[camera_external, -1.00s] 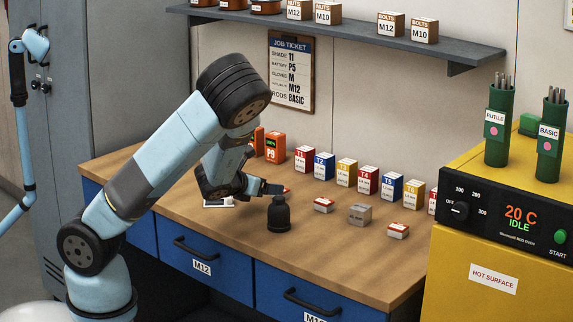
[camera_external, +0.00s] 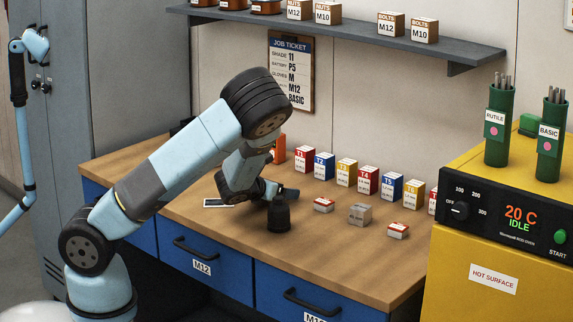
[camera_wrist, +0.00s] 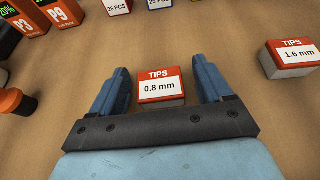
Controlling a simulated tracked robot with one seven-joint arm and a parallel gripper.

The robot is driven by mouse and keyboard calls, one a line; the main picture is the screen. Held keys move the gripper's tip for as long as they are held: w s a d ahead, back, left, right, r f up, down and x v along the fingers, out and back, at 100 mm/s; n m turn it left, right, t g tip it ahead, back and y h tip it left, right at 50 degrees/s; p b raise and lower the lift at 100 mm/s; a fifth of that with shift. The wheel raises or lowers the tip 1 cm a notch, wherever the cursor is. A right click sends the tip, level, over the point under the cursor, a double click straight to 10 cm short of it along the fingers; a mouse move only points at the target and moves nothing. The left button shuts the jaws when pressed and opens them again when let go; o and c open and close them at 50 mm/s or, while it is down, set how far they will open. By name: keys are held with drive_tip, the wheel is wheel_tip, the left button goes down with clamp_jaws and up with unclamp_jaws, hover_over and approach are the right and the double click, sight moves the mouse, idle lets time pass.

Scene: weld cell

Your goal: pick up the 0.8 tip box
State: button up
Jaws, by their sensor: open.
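The 0.8 tip box (camera_wrist: 160,88), with a red top edge and a white label reading "TIPS 0.8 mm", lies on the bench in the wrist view. My gripper (camera_wrist: 162,80) is open, with one blue finger to the left of the box and the other to the right. The box shows between the fingers, apart from both. How far the fingertips are above the bench is hard to tell. In the external view my gripper (camera_external: 288,193) is low over the bench, and I cannot make out the 0.8 box there; the gripper seems to hide it.
A 1.6 mm tip box (camera_wrist: 291,58) lies to the right. A dark bottle-like object (camera_external: 279,215) stands close in front of my gripper. Orange battery packs (camera_wrist: 24,15) and a row of labelled boxes (camera_external: 346,172) stand behind. Bare bench lies at front right.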

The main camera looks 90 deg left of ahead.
drive_tip(key=c, duration=1.1)
